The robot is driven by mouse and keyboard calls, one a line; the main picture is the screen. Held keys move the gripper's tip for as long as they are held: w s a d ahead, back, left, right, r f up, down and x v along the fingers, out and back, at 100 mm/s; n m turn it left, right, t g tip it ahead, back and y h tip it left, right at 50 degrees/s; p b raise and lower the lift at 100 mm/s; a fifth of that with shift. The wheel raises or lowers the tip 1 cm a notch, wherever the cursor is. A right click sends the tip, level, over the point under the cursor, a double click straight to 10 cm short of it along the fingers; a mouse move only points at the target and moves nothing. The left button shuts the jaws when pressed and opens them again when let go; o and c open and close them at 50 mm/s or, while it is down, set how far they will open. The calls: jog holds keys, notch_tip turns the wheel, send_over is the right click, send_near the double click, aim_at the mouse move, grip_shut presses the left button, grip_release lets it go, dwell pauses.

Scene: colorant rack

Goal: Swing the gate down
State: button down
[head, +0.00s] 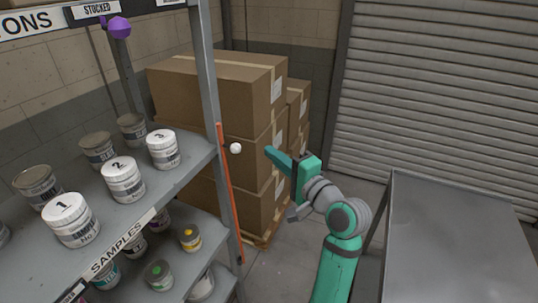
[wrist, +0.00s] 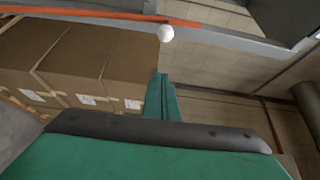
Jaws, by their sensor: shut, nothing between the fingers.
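The gate looks to be the slim orange bar (head: 229,190) standing upright along the shelf's front right post, with a round white knob (head: 235,148) near its upper end. In the wrist view the orange bar (wrist: 100,14) crosses the top, and the white knob (wrist: 166,33) hangs just beyond the fingertips. My gripper (head: 270,151) is shut and empty, pointing left at about the knob's height, with a visible gap between them. The shut fingers show in the wrist view (wrist: 161,80), below the knob in the picture.
The grey shelf (head: 130,215) holds numbered white tubs (head: 122,178) and several cans. Stacked cardboard boxes (head: 228,90) stand behind the post. A grey metal table (head: 455,240) is at the right, before a roller shutter (head: 440,90). Air around the knob is clear.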

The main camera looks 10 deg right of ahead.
jog(key=x, duration=0.8)
jog(key=shift+s+a, duration=1.35)
jog(key=shift+s, duration=0.05)
